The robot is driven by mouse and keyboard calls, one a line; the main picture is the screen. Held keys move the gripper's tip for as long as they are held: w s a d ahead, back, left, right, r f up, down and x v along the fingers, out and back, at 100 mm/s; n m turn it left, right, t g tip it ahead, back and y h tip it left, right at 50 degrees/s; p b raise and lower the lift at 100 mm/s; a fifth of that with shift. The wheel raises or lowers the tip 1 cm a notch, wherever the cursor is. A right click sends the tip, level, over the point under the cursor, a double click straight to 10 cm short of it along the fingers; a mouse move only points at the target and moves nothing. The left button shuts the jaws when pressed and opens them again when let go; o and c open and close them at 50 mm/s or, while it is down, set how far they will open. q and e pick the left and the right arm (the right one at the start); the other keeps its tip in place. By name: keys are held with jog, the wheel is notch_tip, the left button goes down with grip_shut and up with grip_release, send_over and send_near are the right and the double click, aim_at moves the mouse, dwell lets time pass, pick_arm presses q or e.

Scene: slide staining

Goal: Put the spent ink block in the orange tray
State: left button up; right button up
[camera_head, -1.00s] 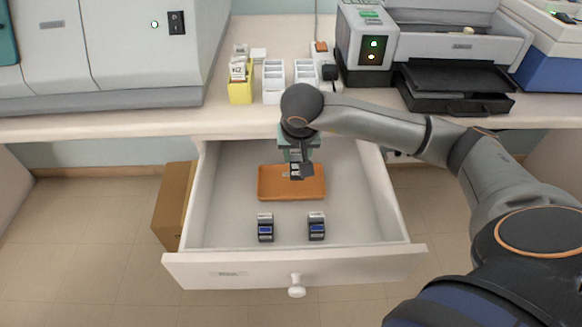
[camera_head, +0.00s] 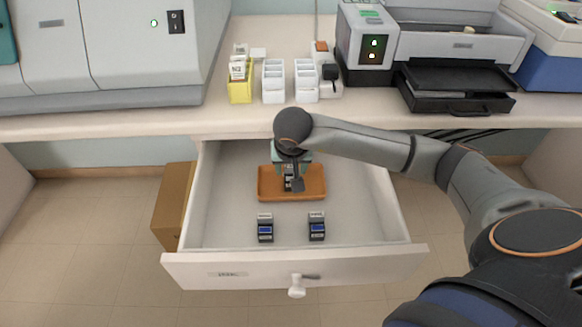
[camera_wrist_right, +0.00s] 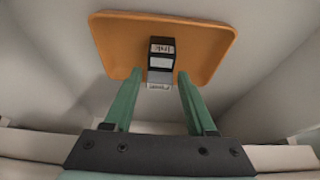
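The spent ink block, a dark block with pale label faces, is in the right wrist view (camera_wrist_right: 161,62), at the near edge of the orange tray (camera_wrist_right: 110,40). In the head view the tray (camera_head: 314,185) lies in the open drawer, and the block (camera_head: 288,184) is partly hidden by my gripper. My right gripper (camera_head: 291,180) is low over the tray. In the wrist view its two green fingers (camera_wrist_right: 160,77) stand either side of the block, with a visible gap on each side. Whether the block rests fully on the tray floor is hard to tell. My left gripper is not in view.
Two dark blocks with blue faces (camera_head: 265,229) (camera_head: 317,228) stand near the front of the drawer (camera_head: 360,215). White racks (camera_head: 273,82), a yellow holder (camera_head: 240,90) and a printer (camera_head: 455,75) stand on the counter above. The drawer's right side is clear.

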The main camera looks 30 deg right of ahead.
jog(key=shift+o, duration=1)
jog(key=shift+r, duration=0.15)
jog(key=p+v, duration=0.1)
jog(key=v, duration=1.1)
